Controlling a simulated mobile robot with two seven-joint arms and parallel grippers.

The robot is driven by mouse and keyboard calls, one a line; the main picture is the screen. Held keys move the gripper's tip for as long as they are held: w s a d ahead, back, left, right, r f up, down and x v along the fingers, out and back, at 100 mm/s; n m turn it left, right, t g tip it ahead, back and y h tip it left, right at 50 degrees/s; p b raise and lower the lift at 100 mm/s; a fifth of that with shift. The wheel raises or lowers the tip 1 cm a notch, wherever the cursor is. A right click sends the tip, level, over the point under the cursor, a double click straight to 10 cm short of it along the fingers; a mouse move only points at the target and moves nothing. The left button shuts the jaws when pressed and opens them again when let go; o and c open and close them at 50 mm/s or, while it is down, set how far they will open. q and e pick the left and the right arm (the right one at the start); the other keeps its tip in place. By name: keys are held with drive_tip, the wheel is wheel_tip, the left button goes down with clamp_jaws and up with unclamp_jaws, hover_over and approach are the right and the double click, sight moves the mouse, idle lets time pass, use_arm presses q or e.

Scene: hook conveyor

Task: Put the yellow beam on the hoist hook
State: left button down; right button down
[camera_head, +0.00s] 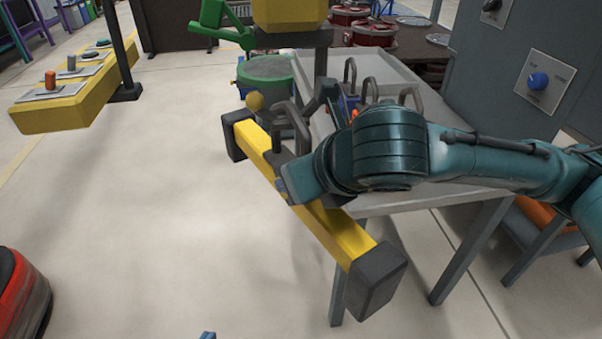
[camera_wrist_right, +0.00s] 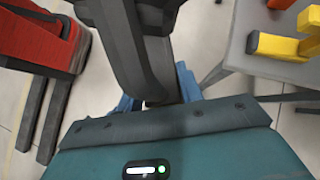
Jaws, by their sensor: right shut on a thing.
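The yellow beam (camera_head: 343,232) with dark grey end blocks hangs tilted in front of the grey table, its near end lower right. A grey loop (camera_head: 290,118) stands up from its middle. My right gripper (camera_head: 290,172), on the teal arm coming in from the right, is shut on the beam near its middle. The hoist's yellow block (camera_head: 290,14) is at the top, with the dark hook (camera_head: 321,68) below it. The hook's lower part is close to the loop; I cannot tell whether it passes through. In the right wrist view a dark finger fills the middle. My left gripper is not seen.
The grey table (camera_head: 388,72) holds other pieces with loops. A yellow control beam (camera_head: 75,100) is at upper left. A red machine (camera_head: 22,300) is at lower left. A grey cabinet (camera_head: 510,60) with a blue knob stands at right.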

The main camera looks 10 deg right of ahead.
drive_tip(key=shift+s+f+p, duration=0.2)
drive_tip(key=shift+f+p, duration=0.15)
drive_tip(key=shift+f, duration=0.25)
idle(0.3)
drive_tip(key=c, duration=0.8)
unclamp_jaws()
drive_tip(key=shift+w+r, duration=0.1)
drive_tip(key=shift+c, duration=0.2)
